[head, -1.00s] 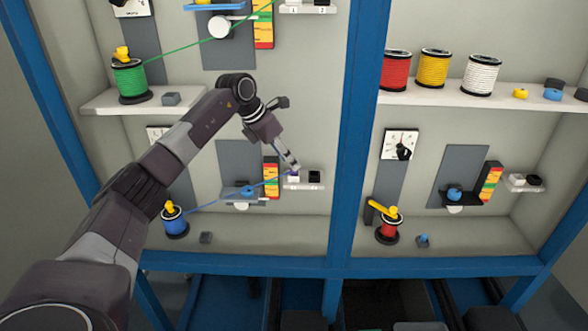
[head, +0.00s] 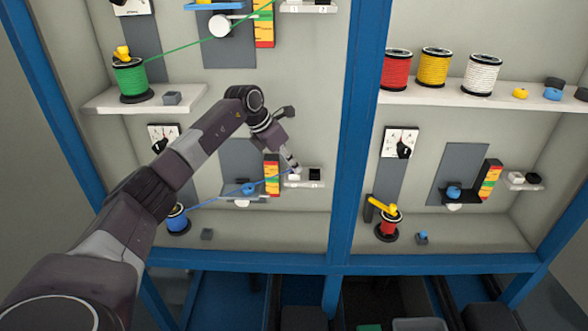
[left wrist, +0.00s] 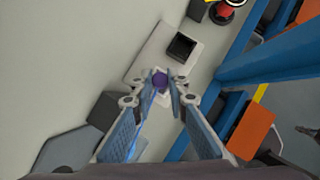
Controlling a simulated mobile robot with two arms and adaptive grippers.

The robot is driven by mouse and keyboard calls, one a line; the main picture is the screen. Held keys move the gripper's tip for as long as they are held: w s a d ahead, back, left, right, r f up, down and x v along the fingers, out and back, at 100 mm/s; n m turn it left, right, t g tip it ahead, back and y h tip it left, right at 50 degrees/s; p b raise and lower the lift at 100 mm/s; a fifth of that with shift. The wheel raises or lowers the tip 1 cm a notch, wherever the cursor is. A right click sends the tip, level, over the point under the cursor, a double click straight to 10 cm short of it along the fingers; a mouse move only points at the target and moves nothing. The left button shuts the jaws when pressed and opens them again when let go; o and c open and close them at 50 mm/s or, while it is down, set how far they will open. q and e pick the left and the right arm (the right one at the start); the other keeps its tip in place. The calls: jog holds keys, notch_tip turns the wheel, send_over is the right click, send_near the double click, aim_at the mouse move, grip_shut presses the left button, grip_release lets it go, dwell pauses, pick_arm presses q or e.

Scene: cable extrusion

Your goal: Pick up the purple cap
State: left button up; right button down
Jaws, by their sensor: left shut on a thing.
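The purple cap (left wrist: 160,80) shows in the left wrist view between the fingertips of my left gripper (left wrist: 161,88), which is shut on it. In the head view the left gripper (head: 294,167) is at the small white button shelf of the lower left bay, and I cannot make out the cap there. Whether the cap touches the shelf is unclear. My right gripper is not in view.
A blue cable spool (head: 177,219) stands at the lower left, its blue line running to near my left gripper. A red, yellow and green gauge (head: 271,175) is just left of the gripper. A blue post (head: 355,130) is to its right.

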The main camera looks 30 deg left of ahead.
pick_arm(q)
jog(key=shift+r+b, duration=1.2)
jog(key=shift+r, duration=3.8)
